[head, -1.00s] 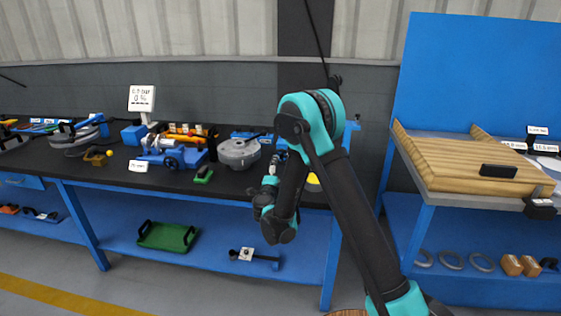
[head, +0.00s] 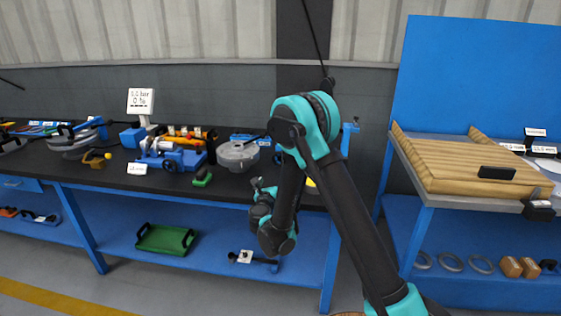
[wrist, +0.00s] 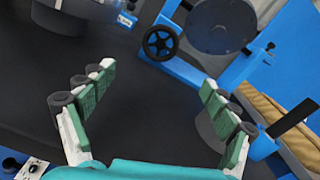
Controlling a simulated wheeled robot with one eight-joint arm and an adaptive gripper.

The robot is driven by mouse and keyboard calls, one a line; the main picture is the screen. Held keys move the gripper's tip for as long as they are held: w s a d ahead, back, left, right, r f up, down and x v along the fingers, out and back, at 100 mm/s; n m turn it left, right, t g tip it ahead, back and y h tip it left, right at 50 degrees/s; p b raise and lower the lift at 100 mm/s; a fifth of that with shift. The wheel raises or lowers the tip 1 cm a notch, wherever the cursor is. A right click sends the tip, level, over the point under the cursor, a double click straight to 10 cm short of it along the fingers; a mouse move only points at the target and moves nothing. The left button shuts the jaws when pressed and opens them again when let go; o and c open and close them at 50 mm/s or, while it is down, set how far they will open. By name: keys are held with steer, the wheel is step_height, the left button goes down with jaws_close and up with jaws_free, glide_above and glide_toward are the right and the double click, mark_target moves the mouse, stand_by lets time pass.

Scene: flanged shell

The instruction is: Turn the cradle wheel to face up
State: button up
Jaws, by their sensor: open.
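In the wrist view, the black spoked wheel (wrist: 160,42) sits on the side of a blue cradle (wrist: 182,70), at the top middle. A large dark grey disc (wrist: 222,25) is held in the cradle's frame, its broad face in view. My gripper (wrist: 157,82) is open and empty, its green-padded fingers spread wide below the wheel in the picture and apart from it. In the head view my arm (head: 305,120) bends down over the bench; it covers much of the area behind it, and the fingers cannot be made out clearly.
A grey lidded pot (head: 238,154) stands left of my arm on the black bench (head: 115,174). A blue fixture with a small wheel (head: 172,164) and a green block (head: 202,177) are further left. A wooden slatted piece (head: 465,165) lies on the right-hand table.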

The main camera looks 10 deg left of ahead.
steer(key=w, duration=1.6)
steer(key=shift+w+d, duration=0.3)
steer(key=c, duration=1.2)
steer(key=shift+o, duration=0.2)
steer(key=shift+n, duration=0.3)
steer(key=n, duration=0.4)
steer(key=shift+n, duration=0.3)
steer(key=n, duration=0.5)
steer(key=shift+d+r, duration=0.1)
steer(key=shift+n, duration=0.4)
